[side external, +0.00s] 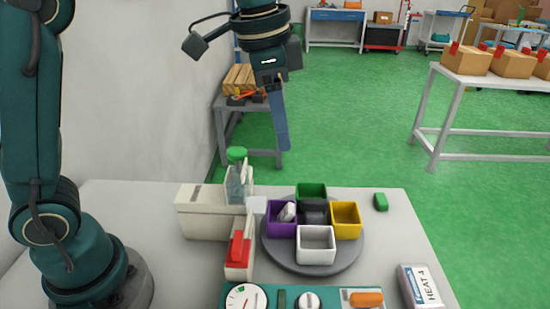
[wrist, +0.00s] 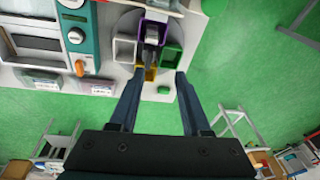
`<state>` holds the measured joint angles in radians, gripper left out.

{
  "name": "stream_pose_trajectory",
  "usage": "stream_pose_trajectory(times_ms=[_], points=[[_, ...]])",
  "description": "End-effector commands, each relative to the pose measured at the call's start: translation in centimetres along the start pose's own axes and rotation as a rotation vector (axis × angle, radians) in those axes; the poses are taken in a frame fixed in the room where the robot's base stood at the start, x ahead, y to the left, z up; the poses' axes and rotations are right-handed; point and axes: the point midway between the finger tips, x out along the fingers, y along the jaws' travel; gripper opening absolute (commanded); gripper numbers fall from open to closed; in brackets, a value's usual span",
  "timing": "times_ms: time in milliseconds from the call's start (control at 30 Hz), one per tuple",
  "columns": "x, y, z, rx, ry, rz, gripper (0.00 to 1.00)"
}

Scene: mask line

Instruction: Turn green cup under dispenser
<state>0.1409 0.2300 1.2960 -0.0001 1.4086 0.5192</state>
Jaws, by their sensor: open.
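The green cup (side external: 311,191) sits at the back of a round grey turntable (side external: 285,262). It shows on the right of the turntable in the wrist view (wrist: 175,57). The dispenser (side external: 205,212) is a beige block with a green-capped clear bottle, left of the turntable. Its pale spout (side external: 257,206) is beside the purple cup (side external: 282,228), which holds a whitish item. The yellow cup (side external: 345,219) is at right, the white cup (side external: 316,253) in front. A dark hub (side external: 314,212) stands in the middle. My gripper (side external: 283,145) is open and empty, above and behind the turntable.
A green block (side external: 380,202) lies right of the turntable. A red-and-white box (side external: 239,255), a control panel (side external: 300,299) with knobs and a "HEAT 4" box (side external: 420,287) stand at the front. A wall is at left; green floor lies beyond the table.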

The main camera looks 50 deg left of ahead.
Motion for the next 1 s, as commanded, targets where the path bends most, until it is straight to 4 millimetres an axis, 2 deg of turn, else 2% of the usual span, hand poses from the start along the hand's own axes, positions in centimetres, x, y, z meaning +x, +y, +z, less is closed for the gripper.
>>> stream_pose_trajectory(times_ms=[100,200,400,1000], points=[[2.9,0.0,-2.0,0.062,-0.054,0.038,0.47],[5.1,0.3,-3.1,0.093,-0.092,0.064,0.47],[8.7,1.1,-3.7,0.118,-0.153,0.102,0.47],[14.2,2.0,-2.5,0.123,-0.176,0.113,0.47]])
